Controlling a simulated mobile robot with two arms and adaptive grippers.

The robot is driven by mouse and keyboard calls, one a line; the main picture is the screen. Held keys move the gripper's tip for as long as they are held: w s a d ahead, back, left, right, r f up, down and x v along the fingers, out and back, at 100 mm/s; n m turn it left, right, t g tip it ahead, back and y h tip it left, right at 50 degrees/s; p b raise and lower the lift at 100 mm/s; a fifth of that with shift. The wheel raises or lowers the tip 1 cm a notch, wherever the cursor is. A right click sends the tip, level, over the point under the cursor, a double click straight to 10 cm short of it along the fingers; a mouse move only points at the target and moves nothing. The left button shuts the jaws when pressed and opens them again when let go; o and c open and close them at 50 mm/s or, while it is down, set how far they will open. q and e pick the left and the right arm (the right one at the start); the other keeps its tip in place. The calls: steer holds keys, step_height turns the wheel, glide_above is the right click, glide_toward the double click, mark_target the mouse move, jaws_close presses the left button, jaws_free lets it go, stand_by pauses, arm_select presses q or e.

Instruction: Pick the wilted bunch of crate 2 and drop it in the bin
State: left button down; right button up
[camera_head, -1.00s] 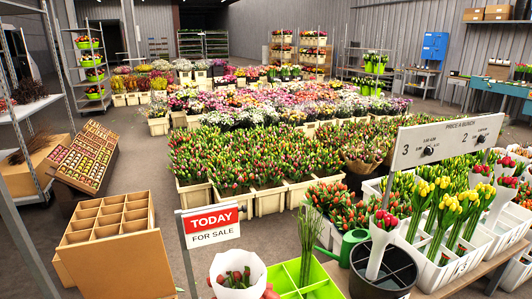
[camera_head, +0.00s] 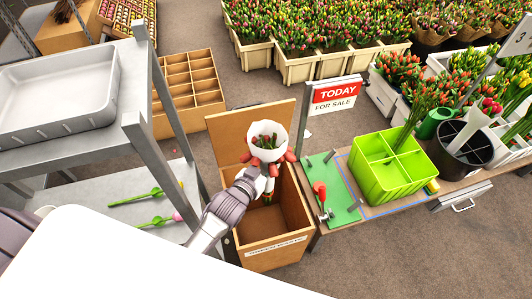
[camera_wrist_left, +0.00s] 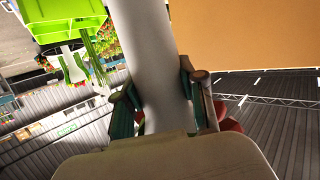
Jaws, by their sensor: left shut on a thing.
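My left gripper (camera_head: 266,162) is shut on a bunch in a white paper wrap (camera_head: 267,136), with dull red and green tulip heads showing in its mouth. The wrap stands above the open brown bin (camera_head: 275,246), which has a label on its front and a raised lid (camera_head: 228,132) behind. In the left wrist view the white wrap (camera_wrist_left: 162,70) runs between the two fingers (camera_wrist_left: 166,112). Stem ends show below the gripper, over the bin's opening. My right gripper is out of view. Crate 2 cannot be made out.
A shelf with a grey tray (camera_head: 58,92) stands at left, with loose tulips (camera_head: 140,197) on its lower level. Right of the bin are a green mat (camera_head: 335,185), a green divided box (camera_head: 392,178) and a black bucket (camera_head: 447,158).

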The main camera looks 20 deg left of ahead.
arm_select(q)
steer(key=shift+d, duration=0.15)
steer(key=shift+r, duration=0.1)
steer(key=b, duration=0.3)
glide_above(265, 201)
steer(key=w, duration=0.2)
step_height(265, 201, down, 5)
step_height(265, 201, down, 17)
steer(key=b, duration=1.2)
steer(key=shift+d+b, duration=0.15)
steer(key=shift+b, duration=0.2)
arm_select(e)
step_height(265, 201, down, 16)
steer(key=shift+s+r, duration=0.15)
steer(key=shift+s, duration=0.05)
